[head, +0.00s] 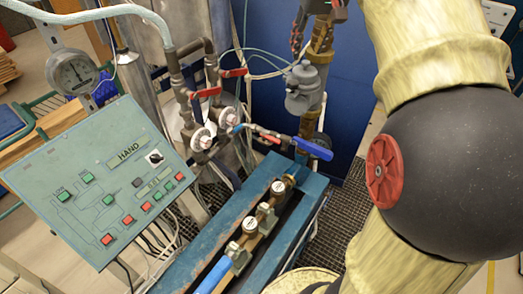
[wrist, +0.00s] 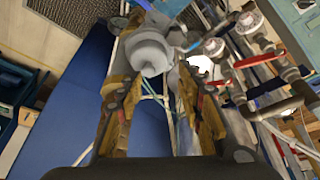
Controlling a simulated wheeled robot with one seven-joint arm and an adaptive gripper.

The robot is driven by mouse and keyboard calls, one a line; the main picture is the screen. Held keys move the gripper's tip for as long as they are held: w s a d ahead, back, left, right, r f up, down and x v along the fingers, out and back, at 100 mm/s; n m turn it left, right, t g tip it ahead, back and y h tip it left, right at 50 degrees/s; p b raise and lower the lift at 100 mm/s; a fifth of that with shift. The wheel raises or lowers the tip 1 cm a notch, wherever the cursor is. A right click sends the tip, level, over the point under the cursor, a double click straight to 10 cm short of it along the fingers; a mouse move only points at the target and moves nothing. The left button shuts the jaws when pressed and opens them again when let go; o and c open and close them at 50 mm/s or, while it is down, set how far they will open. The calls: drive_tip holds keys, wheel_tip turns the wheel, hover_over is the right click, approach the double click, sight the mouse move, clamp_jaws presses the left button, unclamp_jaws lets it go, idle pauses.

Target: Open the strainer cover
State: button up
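The strainer is a grey, rounded body on the vertical pipework, seen in the head view against the blue panel. Its grey cover (head: 303,72) is on top. In the wrist view the grey strainer cover (wrist: 148,52) lies near the fingertips, nearer the left finger. My gripper (head: 309,50) comes down from the top of the head view, with its fingertips close to the cover. In the wrist view my gripper (wrist: 157,68) has its brown fingers spread with a clear gap between them. I cannot tell whether a finger touches the cover.
A blue-handled valve (head: 312,148) is below the strainer. Red-handled valves (head: 206,92) and pipes stand to its left. A green control panel (head: 100,180) is at the left front. A blue bench (head: 200,262) with meters lies in front. The blue panel (head: 352,100) is behind.

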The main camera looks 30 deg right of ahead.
drive_tip(key=s+a+f+n+b, duration=0.1)
drive_tip(key=s+a+f+b, duration=0.2)
drive_tip(key=a+f, duration=0.6)
drive_tip(key=s+a+f+n+t+b, duration=0.1)
drive_tip(key=s+a+f+b, duration=0.3)
drive_tip(key=a+f, duration=0.5)
drive_tip(key=f+b, duration=0.1)
drive_tip(key=b, duration=0.1)
drive_tip(key=shift+s+a+f+y+b, duration=0.25)
drive_tip(key=shift+a+f+y+b, duration=0.05)
drive_tip(key=shift+a+f, duration=0.1)
drive_tip(key=shift+d+r, duration=0.1)
